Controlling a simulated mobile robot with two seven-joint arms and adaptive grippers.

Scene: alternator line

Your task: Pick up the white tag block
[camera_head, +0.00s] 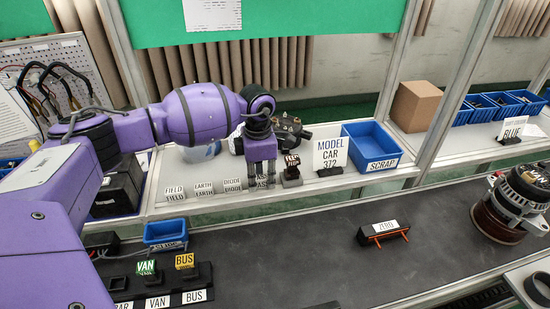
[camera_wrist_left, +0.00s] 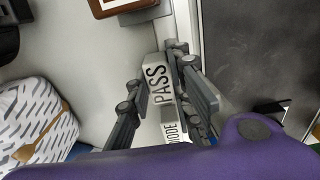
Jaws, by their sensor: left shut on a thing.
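A white tag block lettered PASS (camera_wrist_left: 157,84) stands between the fingers of my left gripper (camera_wrist_left: 163,92) in the left wrist view. In the head view my left gripper (camera_head: 261,172) points down at the shelf and is shut on this block, whose lettering shows partly between the fingers. I cannot tell whether the block still touches the shelf. Other white tag blocks stand in a row to the left: FIELD (camera_head: 174,193), EARTH (camera_head: 204,190) and DIODE (camera_head: 232,185). My right gripper is not in view.
A dark FAIL tag stand (camera_head: 292,170) is close right of the gripper, with a MODEL CAR 372 sign (camera_head: 330,153) and blue SCRAP bin (camera_head: 372,145) beyond. A dark metal part (camera_head: 290,132) is behind. The conveyor (camera_head: 300,245) in front has clear room.

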